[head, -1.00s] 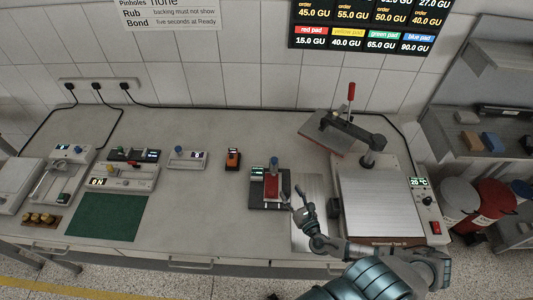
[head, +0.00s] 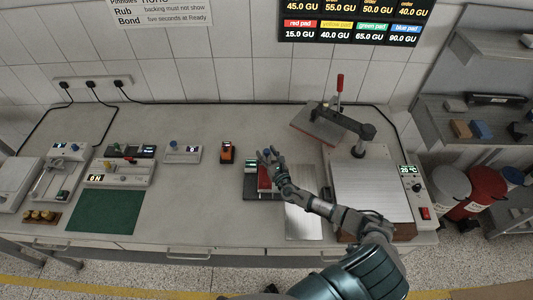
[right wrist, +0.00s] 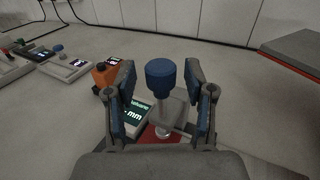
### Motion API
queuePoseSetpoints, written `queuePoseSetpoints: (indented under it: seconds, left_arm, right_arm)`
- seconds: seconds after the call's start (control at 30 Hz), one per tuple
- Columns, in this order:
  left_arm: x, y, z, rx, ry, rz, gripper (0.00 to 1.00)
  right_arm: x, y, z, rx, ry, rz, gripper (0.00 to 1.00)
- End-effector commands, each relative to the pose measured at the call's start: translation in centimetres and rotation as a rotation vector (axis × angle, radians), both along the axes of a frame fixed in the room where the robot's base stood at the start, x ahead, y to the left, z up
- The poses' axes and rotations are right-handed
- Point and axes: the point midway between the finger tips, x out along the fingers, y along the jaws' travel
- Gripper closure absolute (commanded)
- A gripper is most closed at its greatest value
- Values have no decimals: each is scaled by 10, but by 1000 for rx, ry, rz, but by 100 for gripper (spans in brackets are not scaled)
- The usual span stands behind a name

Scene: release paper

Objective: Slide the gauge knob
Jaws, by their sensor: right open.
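The gauge (head: 262,190) is a dark base with a red pad and a small green-lit display, standing on the bench right of centre. Its blue knob (right wrist: 161,72) stands upright on a thin post in the right wrist view, between the open fingers and apart from both. The display reading "mm" (right wrist: 137,112) shows below it, partly hidden by the left finger. My right gripper (right wrist: 162,95) is open around the knob; in the head view the right gripper (head: 268,157) covers part of the gauge. My left gripper is not in view.
An orange device (head: 227,152) stands left of the gauge. A metal plate (head: 303,210) lies under my right forearm. The heat press (head: 371,190) with its raised, swung-aside top stands to the right.

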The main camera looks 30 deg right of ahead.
Motion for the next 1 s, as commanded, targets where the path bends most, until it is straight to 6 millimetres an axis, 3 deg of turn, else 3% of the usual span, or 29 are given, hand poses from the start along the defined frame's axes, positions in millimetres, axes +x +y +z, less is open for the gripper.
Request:
queuePoseSetpoints:
  seconds: [0.27,0.47,0.7,1.0]
  left_arm:
    - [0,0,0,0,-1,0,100]
    - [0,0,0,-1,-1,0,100]
    - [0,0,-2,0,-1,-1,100]
    - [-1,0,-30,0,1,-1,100]
  right_arm:
    - [1,1,0,-1,-1,0,49]
    - [1,2,1,-2,-1,-1,99]
    - [1,1,-1,0,-2,0,100]
    - [1,0,-29,0,-1,-1,100]
